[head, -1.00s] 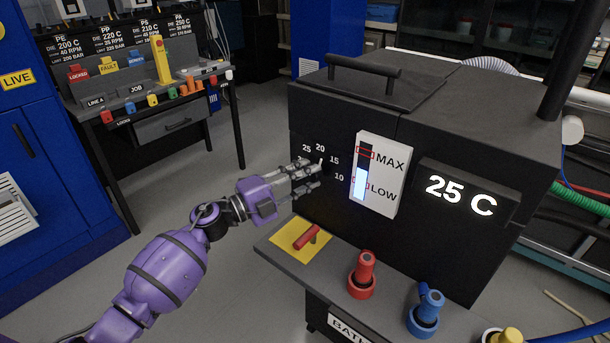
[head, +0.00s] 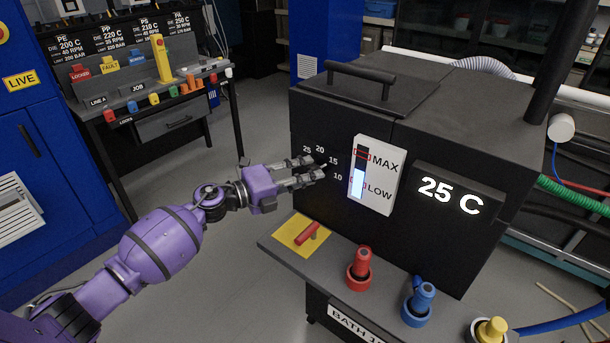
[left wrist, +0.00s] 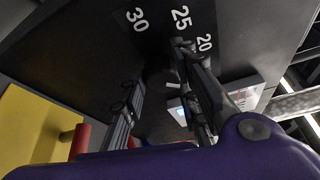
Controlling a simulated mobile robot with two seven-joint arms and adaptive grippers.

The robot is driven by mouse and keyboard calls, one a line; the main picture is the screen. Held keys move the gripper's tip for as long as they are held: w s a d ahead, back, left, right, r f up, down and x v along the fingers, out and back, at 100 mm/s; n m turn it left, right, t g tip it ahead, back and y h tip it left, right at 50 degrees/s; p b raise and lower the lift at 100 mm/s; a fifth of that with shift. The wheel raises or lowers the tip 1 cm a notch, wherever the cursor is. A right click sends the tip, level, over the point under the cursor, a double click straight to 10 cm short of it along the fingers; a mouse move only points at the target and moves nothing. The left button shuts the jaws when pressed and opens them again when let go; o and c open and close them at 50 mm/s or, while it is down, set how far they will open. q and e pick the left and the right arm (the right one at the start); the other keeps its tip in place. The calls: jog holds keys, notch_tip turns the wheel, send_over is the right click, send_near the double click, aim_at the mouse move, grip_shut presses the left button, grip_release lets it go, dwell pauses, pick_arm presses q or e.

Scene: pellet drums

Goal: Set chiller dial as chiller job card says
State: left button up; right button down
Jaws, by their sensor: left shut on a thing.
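The black chiller (head: 450,150) stands at the centre right, and its display (head: 450,196) reads 25 C. The dial scale (head: 320,150) shows 25, 20, 15 and 10 in the head view. In the left wrist view the numbers 30, 25 and 20 (left wrist: 180,18) show. My left gripper (head: 318,168) is at the chiller's front face, shut on the dark dial (left wrist: 160,78), which sits between its fingers in the left wrist view. The fingers mostly hide the dial in the head view, so its setting cannot be read. No chiller job card is readable. My right gripper is not in view.
A level gauge (head: 374,175) marked MAX and LOW is right of the dial. Below, a shelf holds a red lever on a yellow plate (head: 292,232) and red (head: 360,270), blue (head: 421,303) and yellow (head: 491,331) fittings. A workbench (head: 150,95) stands behind left.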

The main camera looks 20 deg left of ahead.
pick_arm(q)
jog(key=shift+s+f, duration=0.2)
jog(key=shift+f, duration=0.5)
jog(key=o, duration=0.9)
jog(key=shift+o, duration=0.5)
jog(key=shift+w+r, duration=0.1)
jog(key=shift+r, duration=0.2)
jog(key=shift+r, duration=0.1)
jog(key=v, duration=1.2)
jog(key=shift+w, duration=0.1)
